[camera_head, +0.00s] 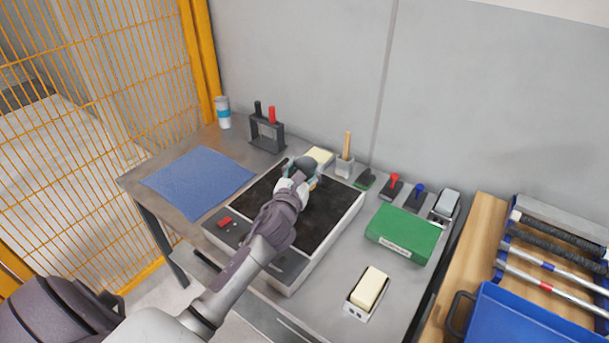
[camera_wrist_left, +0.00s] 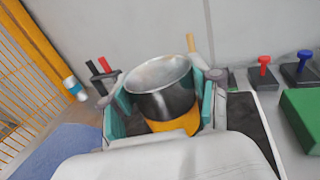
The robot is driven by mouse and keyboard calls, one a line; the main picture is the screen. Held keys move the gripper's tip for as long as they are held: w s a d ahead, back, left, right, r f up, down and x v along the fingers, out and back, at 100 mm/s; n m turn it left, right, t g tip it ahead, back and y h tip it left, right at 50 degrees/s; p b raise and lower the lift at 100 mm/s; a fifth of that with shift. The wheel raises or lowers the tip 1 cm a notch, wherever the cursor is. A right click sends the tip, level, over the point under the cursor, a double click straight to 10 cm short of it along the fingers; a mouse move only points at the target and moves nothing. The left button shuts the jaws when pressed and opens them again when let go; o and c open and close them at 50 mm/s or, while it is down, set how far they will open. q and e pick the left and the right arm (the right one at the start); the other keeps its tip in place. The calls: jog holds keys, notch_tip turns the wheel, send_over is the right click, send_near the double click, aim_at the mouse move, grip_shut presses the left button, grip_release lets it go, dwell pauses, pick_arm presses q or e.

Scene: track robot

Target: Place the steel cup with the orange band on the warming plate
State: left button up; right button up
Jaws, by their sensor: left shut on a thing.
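The steel cup (camera_wrist_left: 160,92) with the orange band (camera_wrist_left: 177,124) sits between the teal-padded fingers of my left gripper (camera_wrist_left: 163,104), which is shut on it. The cup looks open at the top and close to upright. In the head view my left gripper (camera_head: 297,180) is over the back part of the warming plate (camera_head: 329,208), a white box with a black top. The gripper hides most of the cup there. I cannot tell whether the cup's base touches the plate. My right gripper is not in view.
A blue mat (camera_head: 197,181) lies left of the plate. A green box (camera_head: 403,233), stamps and a cream block (camera_head: 369,289) are right. Yellow fencing (camera_head: 95,120) bounds the left.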

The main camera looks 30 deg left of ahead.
pick_arm(q)
jog(key=shift+f, duration=0.95)
jog(key=shift+f, duration=0.15)
jog(key=o, duration=1.1)
